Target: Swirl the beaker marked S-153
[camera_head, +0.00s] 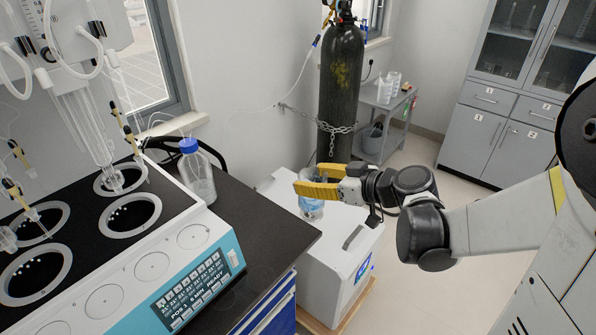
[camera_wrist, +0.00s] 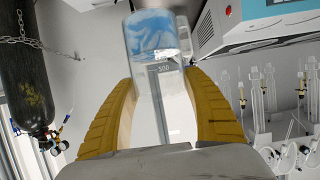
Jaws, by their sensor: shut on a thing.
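A clear glass beaker (camera_head: 311,208) with bluish-white contents is between the yellow fingers of my gripper (camera_head: 304,181). No S-153 mark is legible.
A white box (camera_head: 345,275) stands below the gripper. To its left are a dark bench top (camera_head: 262,225), a multi-position distiller (camera_head: 140,262) and a blue-capped bottle (camera_head: 198,175). A chained black gas cylinder (camera_head: 341,85) stands behind. A grey cart (camera_head: 383,118) and cabinets (camera_head: 505,105) are farther back.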

